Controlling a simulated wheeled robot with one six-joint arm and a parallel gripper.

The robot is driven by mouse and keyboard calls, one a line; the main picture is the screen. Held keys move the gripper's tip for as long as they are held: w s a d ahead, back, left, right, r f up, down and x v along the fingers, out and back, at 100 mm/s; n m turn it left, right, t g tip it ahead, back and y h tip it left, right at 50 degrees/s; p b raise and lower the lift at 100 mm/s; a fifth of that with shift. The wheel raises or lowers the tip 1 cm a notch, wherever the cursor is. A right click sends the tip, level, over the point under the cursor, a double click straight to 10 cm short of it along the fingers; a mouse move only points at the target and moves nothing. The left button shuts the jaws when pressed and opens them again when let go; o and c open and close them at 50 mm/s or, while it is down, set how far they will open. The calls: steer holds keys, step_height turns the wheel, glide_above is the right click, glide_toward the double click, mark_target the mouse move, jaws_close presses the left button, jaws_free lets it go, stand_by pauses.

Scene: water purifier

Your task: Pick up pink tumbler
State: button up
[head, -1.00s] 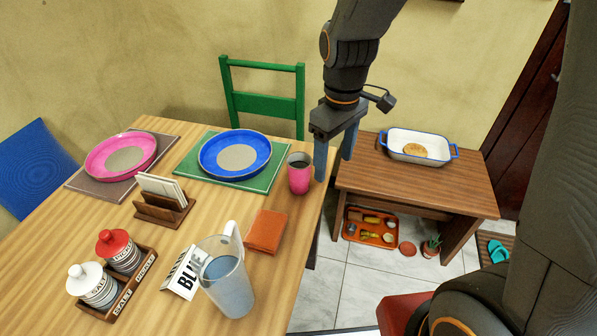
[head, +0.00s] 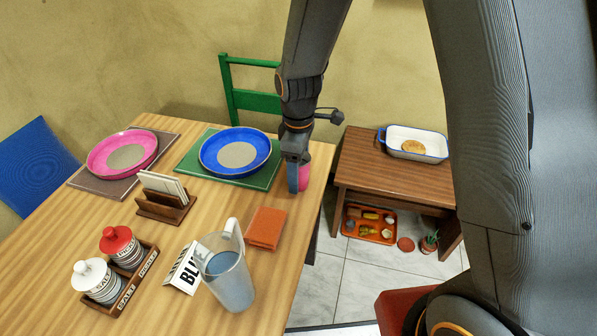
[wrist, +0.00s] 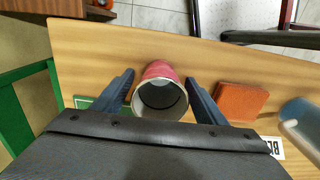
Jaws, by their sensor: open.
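The pink tumbler (wrist: 159,92) stands on the wooden dining table, near its right edge in the head view. In the wrist view it sits between the two fingers of my gripper (wrist: 160,95), with a gap on each side. My gripper (head: 298,180) is open and reaches down over the tumbler. In the head view it hides most of the tumbler, and only a pink strip (head: 305,176) shows beside the fingers.
A blue plate (head: 235,134) on a green placemat is left of my gripper. An orange block (head: 265,228) and a water pitcher (head: 229,282) stand nearer. A side table (head: 370,170) with a white baking dish (head: 414,130) is to the right. A green chair (head: 245,98) is behind.

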steer(key=shift+f, duration=0.35)
steer(key=shift+c, duration=0.2)
steer(key=c, duration=1)
steer(key=shift+r, duration=0.1)
